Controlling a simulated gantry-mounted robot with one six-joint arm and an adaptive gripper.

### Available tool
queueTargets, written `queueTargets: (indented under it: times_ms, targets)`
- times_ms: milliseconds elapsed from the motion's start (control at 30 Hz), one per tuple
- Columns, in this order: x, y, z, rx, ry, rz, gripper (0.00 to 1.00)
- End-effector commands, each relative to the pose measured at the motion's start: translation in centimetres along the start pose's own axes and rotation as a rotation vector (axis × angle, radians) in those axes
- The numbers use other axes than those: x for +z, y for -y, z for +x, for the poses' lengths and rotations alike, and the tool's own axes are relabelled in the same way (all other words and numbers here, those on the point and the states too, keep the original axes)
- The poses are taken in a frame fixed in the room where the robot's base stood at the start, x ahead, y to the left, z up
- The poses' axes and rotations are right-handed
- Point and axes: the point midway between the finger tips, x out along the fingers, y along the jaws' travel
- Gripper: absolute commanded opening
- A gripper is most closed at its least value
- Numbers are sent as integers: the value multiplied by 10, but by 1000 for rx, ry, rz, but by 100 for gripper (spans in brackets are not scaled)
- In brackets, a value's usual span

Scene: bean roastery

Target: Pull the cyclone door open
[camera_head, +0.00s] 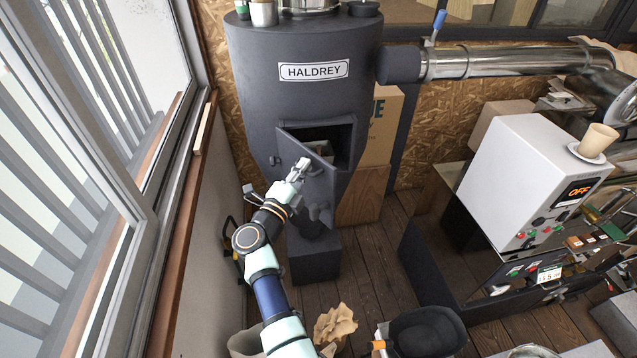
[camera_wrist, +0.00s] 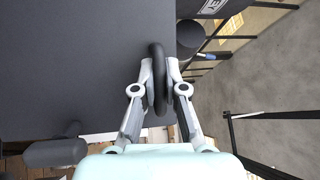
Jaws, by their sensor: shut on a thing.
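The dark grey cyclone (camera_head: 305,100) bears a HALDREY label and stands against the back wall. Its door (camera_head: 318,185) is partly open and stands out at an angle from the body. The dark opening (camera_head: 345,137) shows above and behind the door's edge, with something brownish inside. My gripper (camera_head: 302,167) is at the door's outer face. In the wrist view, my gripper's two fingers (camera_wrist: 161,85) are closed on either side of the dark, rounded door handle (camera_wrist: 158,52). The door's flat face (camera_wrist: 75,60) fills the left of that view. In the head view the gripper hides most of the handle.
A window (camera_head: 110,120) and low wall run along the left, close to my arm. A white control cabinet (camera_head: 525,180) with a cup on top stands at the right. A paper sack (camera_head: 335,324) and a black bin (camera_head: 425,332) stand in front. Some wooden floor (camera_head: 365,270) is clear.

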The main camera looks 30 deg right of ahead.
Motion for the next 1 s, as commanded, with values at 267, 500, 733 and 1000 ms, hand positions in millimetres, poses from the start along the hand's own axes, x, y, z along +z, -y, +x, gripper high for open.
queueTargets:
  times_ms: [267, 500, 733, 1000]
  targets:
    - [9, 0, -5, 3, -47, -7, 0]
    - [9, 1, -5, 5, -52, -9, 0]
    - [9, 1, -5, 5, -52, -9, 21]
    - [9, 1, -5, 4, -50, -9, 37]
